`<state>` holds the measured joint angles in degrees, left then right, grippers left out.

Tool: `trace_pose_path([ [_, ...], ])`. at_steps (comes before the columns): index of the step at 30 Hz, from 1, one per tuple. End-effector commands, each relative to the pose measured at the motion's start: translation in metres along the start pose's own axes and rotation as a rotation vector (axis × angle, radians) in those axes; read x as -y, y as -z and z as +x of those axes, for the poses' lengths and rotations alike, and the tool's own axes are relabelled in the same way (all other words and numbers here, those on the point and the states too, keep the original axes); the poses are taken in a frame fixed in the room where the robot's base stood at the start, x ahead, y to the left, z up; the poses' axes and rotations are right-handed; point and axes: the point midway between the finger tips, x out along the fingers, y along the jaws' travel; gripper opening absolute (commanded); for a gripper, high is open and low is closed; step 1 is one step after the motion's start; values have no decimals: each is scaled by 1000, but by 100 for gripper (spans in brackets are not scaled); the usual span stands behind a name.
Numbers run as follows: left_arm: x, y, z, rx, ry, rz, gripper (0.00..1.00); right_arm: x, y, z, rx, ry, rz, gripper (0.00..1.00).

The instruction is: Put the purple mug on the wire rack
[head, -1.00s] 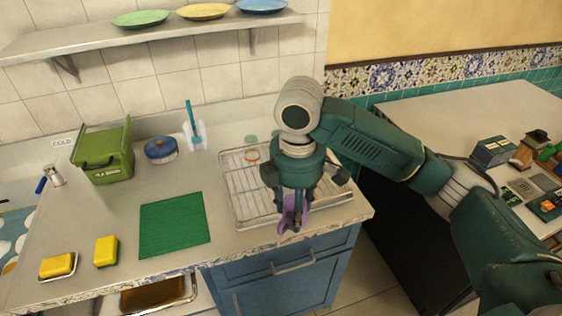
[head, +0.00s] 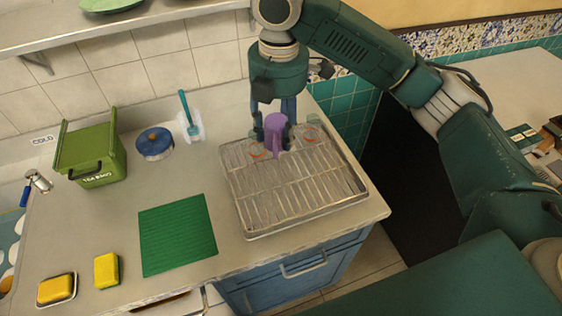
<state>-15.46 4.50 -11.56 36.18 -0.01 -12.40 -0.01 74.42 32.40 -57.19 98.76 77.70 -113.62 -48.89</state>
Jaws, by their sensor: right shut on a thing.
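The purple mug (head: 275,126) is in my right gripper (head: 273,130), which is shut on it and points down. The mug is at the back part of the wire rack (head: 295,190); I cannot tell whether it touches the wires or hangs just above them. The rack lies in a shallow metal tray at the right end of the counter, its front and middle bare. My left gripper is not in view.
A green mat (head: 177,233), a blue lidded pot (head: 154,143), a brush in a white holder (head: 190,122), a green bin (head: 92,153) and yellow sponges (head: 107,270) stand left of the rack.

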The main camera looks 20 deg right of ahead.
Motion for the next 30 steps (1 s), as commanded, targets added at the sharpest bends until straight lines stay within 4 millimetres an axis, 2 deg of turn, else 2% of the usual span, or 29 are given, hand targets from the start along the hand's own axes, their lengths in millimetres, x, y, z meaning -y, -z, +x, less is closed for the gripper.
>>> trace_pose_path([
  [7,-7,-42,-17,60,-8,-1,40,5,0,62,0,7,2,13],
  [11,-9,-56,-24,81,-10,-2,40,6,0,96,-1,6,1,13],
  [15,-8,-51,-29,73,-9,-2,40,7,0,126,0,3,1,13],
  [23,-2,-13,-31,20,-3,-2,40,8,0,153,0,1,0,13],
  [30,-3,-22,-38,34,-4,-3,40,10,0,185,1,1,1,13],
])
